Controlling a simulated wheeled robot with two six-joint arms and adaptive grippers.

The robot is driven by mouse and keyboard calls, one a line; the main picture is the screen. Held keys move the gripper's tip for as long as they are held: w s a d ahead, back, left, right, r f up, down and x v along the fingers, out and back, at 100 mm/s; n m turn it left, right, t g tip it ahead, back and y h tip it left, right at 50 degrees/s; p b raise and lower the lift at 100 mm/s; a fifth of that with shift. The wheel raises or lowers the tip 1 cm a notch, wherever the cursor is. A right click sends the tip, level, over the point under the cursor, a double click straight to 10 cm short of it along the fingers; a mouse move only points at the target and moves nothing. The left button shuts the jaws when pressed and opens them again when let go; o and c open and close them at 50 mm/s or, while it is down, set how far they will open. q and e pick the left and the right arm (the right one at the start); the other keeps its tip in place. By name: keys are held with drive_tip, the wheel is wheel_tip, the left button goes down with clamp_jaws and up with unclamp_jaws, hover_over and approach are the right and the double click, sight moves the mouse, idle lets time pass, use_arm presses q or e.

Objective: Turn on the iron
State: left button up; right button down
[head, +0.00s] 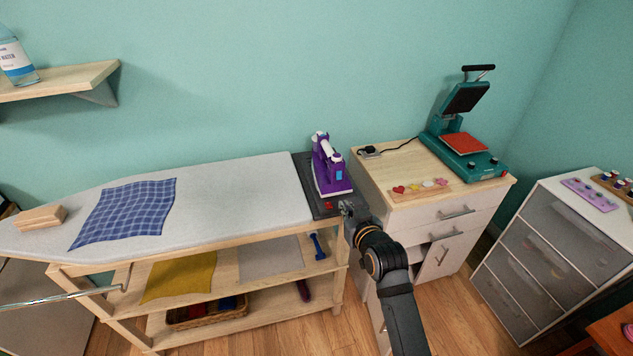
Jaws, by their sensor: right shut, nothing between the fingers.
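A purple and white iron (330,166) stands on a dark rest plate (300,175) at the right end of the ironing board (235,190). A small blue panel shows on its right side. A small red spot (328,205) shows on the plate in front of the iron. My right gripper (346,206) is shut and empty at the front right edge of the plate, just below the iron. I cannot tell whether it touches the plate. My left gripper is not in view.
A blue checked cloth (126,212) and a wooden block (40,217) lie on the board. A teal heat press (464,140) stands on a wooden cabinet (405,160) to the right, with small coloured shapes in front. Shelves below the board hold folded cloths and a basket (207,313).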

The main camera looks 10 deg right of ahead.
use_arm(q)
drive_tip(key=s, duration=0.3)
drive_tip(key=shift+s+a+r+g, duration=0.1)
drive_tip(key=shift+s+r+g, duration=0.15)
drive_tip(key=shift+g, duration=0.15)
use_arm(e)
drive_tip(key=shift+w+a+f+g, duration=0.1)
drive_tip(key=shift+a+g, duration=0.2)
drive_tip(key=p, duration=0.1)
hover_over(332, 207)
drive_tip(key=s, duration=0.2)
wheel_tip(332, 207, down, 3)
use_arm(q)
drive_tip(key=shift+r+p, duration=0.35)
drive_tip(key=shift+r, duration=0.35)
use_arm(e)
drive_tip(key=shift+a+f, duration=0.2)
drive_tip(key=shift+f, duration=0.95)
drive_tip(key=shift+a+f, duration=0.15)
drive_tip(key=shift+f, duration=0.95)
